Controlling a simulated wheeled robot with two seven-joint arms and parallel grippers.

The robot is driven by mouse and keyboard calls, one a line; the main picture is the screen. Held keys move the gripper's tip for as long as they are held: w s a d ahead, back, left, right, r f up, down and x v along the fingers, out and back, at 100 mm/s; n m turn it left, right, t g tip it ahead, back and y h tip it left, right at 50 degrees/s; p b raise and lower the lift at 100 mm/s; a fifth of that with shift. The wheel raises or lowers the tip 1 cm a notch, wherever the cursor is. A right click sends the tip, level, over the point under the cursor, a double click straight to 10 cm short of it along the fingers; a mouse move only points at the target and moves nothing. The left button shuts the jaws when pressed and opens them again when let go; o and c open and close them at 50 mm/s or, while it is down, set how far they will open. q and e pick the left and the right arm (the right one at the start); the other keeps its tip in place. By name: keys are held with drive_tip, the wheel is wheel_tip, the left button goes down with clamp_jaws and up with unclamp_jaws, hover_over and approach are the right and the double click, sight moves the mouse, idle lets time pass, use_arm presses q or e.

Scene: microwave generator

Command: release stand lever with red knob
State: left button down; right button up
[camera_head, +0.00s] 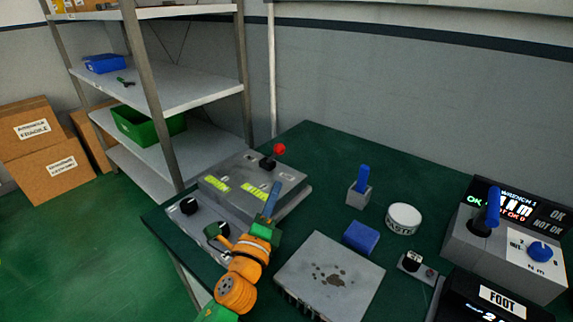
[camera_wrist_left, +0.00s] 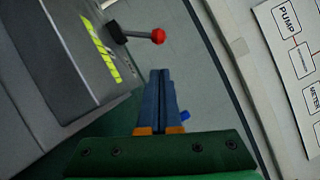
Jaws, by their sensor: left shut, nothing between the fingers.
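The stand lever with the red knob (camera_head: 279,149) stands up from the back of a grey stand box (camera_head: 240,168) at the left of the green table. The red knob also shows in the left wrist view (camera_wrist_left: 158,36), on a dark stem leaning out from the box. My left gripper (camera_head: 273,190) has its blue fingers closed and empty, over the right front part of the box, in front of the lever. In the left wrist view the closed fingers (camera_wrist_left: 162,76) point toward the area just below the knob, apart from it. My right gripper is not in view.
A grey plate (camera_head: 330,280), a blue block (camera_head: 361,237), a white round tin (camera_head: 404,218) and a holder with a blue handle (camera_head: 359,188) stand to the right. A control box (camera_head: 500,248) is at far right. A metal shelf (camera_head: 180,88) stands behind left.

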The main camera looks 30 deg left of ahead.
sight(274, 156)
use_arm(q)
drive_tip(key=shift+w+a+r, duration=0.1)
drive_tip(key=shift+w+r, duration=0.05)
drive_tip(key=shift+w, duration=0.15)
drive_tip(key=p+x, duration=0.1)
drive_tip(key=x, duration=0.8)
drive_tip(key=shift+w, duration=0.2)
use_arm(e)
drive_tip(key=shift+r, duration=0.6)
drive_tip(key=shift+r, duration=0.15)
